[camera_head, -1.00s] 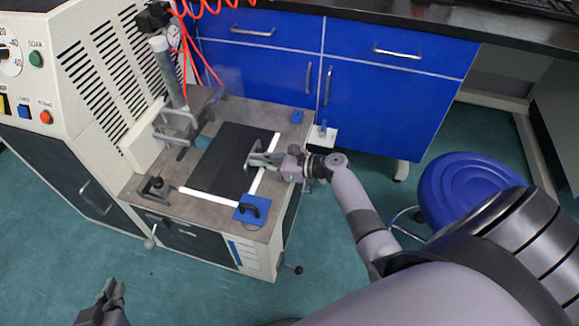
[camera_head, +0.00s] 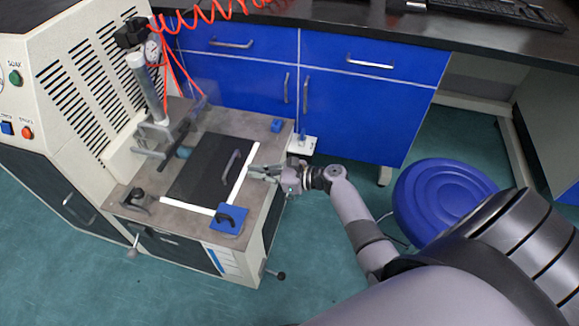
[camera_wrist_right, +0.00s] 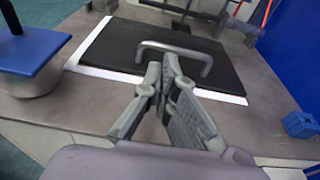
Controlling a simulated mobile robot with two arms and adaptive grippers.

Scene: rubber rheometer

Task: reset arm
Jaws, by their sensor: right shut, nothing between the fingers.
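My right gripper (camera_head: 258,173) is at the right edge of the machine's table, beside a black plate with a grey handle. In the right wrist view the gripper (camera_wrist_right: 163,68) has its fingertips together with nothing between them. The black plate (camera_head: 200,165) lies flat on the table. Its handle (camera_wrist_right: 172,48) stands just beyond the fingertips and appears free of them. My left gripper is out of the head view.
Blue cabinets (camera_head: 360,110) stand behind. A blue stool (camera_head: 443,198) is at the right. Open floor lies in front.

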